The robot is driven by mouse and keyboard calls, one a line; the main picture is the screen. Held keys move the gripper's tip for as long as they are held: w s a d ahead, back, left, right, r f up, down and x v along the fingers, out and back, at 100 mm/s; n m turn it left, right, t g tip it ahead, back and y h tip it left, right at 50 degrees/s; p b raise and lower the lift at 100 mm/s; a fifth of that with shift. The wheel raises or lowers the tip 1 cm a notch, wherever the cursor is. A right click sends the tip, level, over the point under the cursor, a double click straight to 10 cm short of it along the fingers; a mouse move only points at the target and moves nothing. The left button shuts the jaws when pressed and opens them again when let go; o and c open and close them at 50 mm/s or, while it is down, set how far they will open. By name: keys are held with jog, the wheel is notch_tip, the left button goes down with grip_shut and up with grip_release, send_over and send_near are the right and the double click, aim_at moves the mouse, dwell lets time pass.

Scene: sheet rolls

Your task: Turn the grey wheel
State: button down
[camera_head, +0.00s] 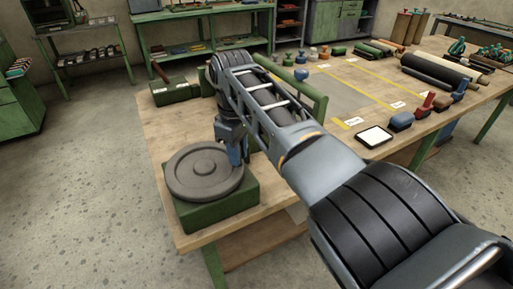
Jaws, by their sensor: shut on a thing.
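The grey wheel (204,171) is a flat round disc with a raised hub. It lies level on top of a green box (215,213) at the near left corner of the wooden table. My arm reaches in from the lower right and bends down at the wheel's far right side. My gripper (236,160) points down at the wheel's right rim and is shut on it. The fingertips are small here and partly hidden, so the exact contact is hard to make out.
The wooden table (177,128) holds a green block with a handle (172,92) behind the wheel. A white-topped pad (374,137), stamps and dark rolls (435,75) stand to the right. Yellow lines mark the middle. The floor at left (85,170) is clear.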

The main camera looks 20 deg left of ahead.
jog(key=shift+s+d+r, duration=0.1)
jog(key=shift+s, duration=0.35)
dwell(0.3)
jog(key=c, duration=1)
grip_release()
jog(key=shift+r+b, duration=0.4)
jog(key=shift+r, duration=3.45)
